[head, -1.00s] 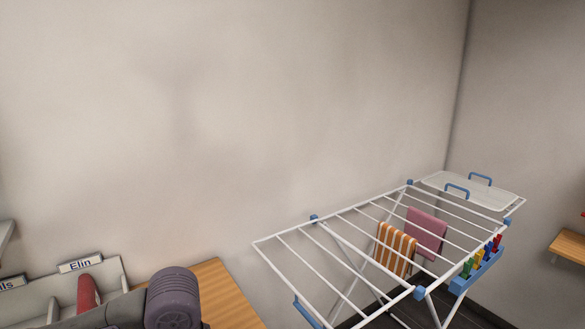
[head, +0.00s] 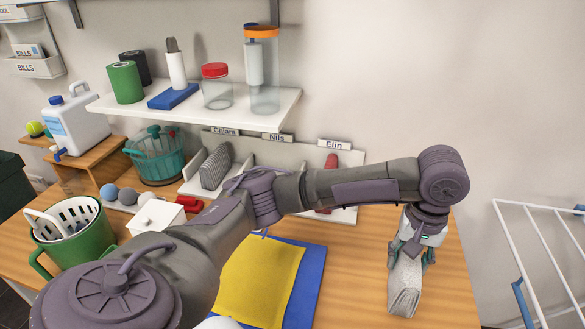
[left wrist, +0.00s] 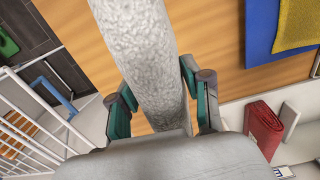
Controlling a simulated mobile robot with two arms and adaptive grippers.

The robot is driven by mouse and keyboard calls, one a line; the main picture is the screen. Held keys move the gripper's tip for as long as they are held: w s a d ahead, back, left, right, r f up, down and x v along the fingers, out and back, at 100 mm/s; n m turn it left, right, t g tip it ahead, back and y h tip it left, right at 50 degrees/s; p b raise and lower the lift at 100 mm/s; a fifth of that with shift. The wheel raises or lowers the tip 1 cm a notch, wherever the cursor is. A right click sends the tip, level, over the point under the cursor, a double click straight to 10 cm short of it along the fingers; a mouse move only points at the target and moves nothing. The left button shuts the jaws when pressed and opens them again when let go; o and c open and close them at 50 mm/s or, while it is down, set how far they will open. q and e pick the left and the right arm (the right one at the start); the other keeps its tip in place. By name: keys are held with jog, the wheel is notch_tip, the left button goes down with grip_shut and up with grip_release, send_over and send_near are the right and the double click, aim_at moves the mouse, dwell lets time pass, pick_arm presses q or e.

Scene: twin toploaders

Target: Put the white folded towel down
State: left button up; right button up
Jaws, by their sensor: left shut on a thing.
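The white folded towel (head: 405,289) hangs from my left gripper (head: 410,255), over the right end of the wooden table (head: 445,290). Its pale grey-white, rough cloth points down. I cannot tell whether its lower end touches the wood. In the left wrist view, the towel (left wrist: 135,45) runs up between the two green-padded fingers of my left gripper (left wrist: 158,90), which are shut on it. My right gripper is out of view.
A yellow cloth (head: 262,280) on a blue mat (head: 308,285) lies left of the towel. Behind are labelled compartments with a red folded item (head: 331,163). A drying rack (head: 545,240) stands right. Bare wood surrounds the towel.

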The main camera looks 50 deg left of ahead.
pick_arm(q)
jog(key=shift+w+a+n, duration=0.1)
jog(key=shift+w+n, duration=0.2)
jog(key=shift+w, duration=0.1)
jog(key=a+f+p, duration=0.1)
jog(key=a+f, duration=0.2)
jog(key=a+f+p, duration=0.1)
jog(key=a+f, duration=0.2)
jog(key=a, duration=0.1)
jog(key=a+f+p, duration=0.1)
jog(key=a+f, duration=0.2)
jog(key=a, duration=0.1)
jog(key=shift+f, duration=0.35)
jog(key=shift+w+f, duration=0.1)
jog(key=shift+f, duration=0.45)
jog(key=o, duration=1)
jog(key=shift+f, duration=0.1)
jog(key=o, duration=0.4)
jog(key=shift+c, duration=0.2)
